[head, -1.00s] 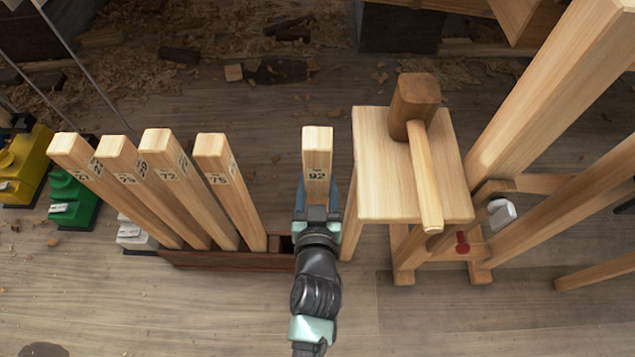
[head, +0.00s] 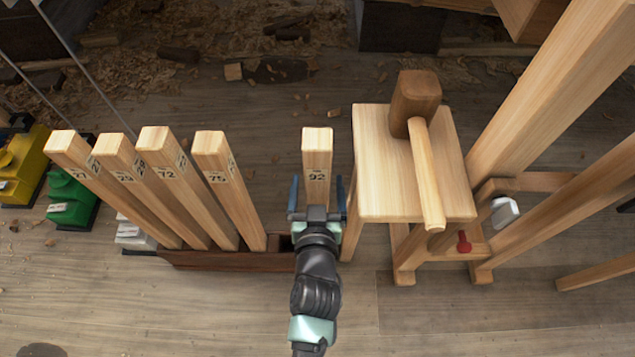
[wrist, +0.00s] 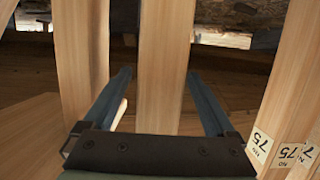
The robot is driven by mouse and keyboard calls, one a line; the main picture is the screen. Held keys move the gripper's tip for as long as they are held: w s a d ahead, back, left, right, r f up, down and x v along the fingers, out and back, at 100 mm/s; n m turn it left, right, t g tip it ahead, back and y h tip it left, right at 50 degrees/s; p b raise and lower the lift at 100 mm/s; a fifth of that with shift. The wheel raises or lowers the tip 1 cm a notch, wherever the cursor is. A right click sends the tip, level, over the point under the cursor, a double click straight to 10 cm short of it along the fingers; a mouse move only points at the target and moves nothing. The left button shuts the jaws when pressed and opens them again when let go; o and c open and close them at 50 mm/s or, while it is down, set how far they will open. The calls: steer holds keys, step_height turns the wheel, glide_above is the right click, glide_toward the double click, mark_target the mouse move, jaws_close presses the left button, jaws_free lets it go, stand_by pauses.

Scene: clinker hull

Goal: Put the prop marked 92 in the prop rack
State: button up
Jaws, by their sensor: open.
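The prop marked 92 (head: 317,152) is a pale square wooden post standing close to upright at the right end of the row of props. My gripper (head: 317,190) is open, with one blue finger on each side of this post. In the wrist view the post (wrist: 164,60) stands between the spread fingers, with a gap on both sides. The prop rack (head: 215,260) is a low dark brown trough at the posts' feet. The foot of prop 92 is hidden behind my gripper and arm, so I cannot see how it sits in the rack.
Several numbered props, including 75 (head: 228,185) and 72 (head: 185,185), lean in the rack to the left. A wooden stool (head: 380,180) with a mallet (head: 415,105) stands close on the right. Green (head: 70,195) and yellow (head: 25,165) items sit far left.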

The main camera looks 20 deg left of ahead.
steer(key=shift+s+f, duration=0.1)
steer(key=shift+f, duration=0.1)
steer(key=p+v, duration=0.3)
steer(key=v, duration=1)
steer(key=shift+r, duration=0.25)
